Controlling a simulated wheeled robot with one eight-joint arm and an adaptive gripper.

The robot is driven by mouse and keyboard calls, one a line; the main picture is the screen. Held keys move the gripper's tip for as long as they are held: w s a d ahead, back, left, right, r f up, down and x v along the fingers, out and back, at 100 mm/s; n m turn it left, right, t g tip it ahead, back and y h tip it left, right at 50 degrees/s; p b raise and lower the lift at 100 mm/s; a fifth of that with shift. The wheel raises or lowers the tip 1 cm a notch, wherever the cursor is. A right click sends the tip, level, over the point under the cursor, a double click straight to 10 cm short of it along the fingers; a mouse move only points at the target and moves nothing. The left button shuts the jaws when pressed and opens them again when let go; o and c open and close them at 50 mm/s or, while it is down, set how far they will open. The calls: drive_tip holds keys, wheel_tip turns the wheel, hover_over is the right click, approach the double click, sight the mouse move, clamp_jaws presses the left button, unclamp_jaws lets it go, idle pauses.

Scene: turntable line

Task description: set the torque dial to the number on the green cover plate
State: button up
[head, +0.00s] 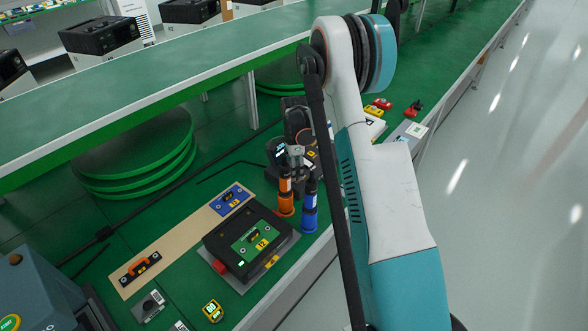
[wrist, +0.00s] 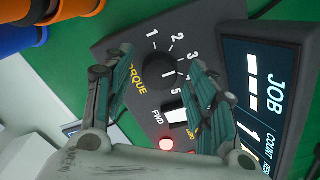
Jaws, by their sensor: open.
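The torque dial (wrist: 160,78) is a round black knob on a dark panel (wrist: 122,42), with white numbers around it and TORQUE in yellow beside it. I read 1, 2, 3 and 5; which number it points at is unclear. My gripper (wrist: 160,62) is open, and one finger shows on each side of the dial; I cannot tell whether they touch it. In the head view my gripper (head: 296,157) is above the tool station (head: 274,152). The green cover plate (head: 243,247) lies on a black case (head: 222,235); its yellow label is too small to read surely.
A lit JOB screen (wrist: 262,95) stands right of the dial. An orange screwdriver (head: 286,203) and a blue screwdriver (head: 309,216) stand in front of the station. A tan strip (head: 178,243) holds a blue plate (head: 230,199) and a dark plate. Small red and yellow parts lie behind my arm.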

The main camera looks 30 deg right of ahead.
drive_tip(key=c, duration=1.1)
drive_tip(key=shift+n, duration=0.3)
drive_tip(key=n+b, duration=0.1)
drive_tip(key=n, duration=0.2)
drive_tip(key=shift+n+b, duration=0.5)
drive_tip(key=shift+n, duration=1.5)
drive_tip(key=o, duration=1.1)
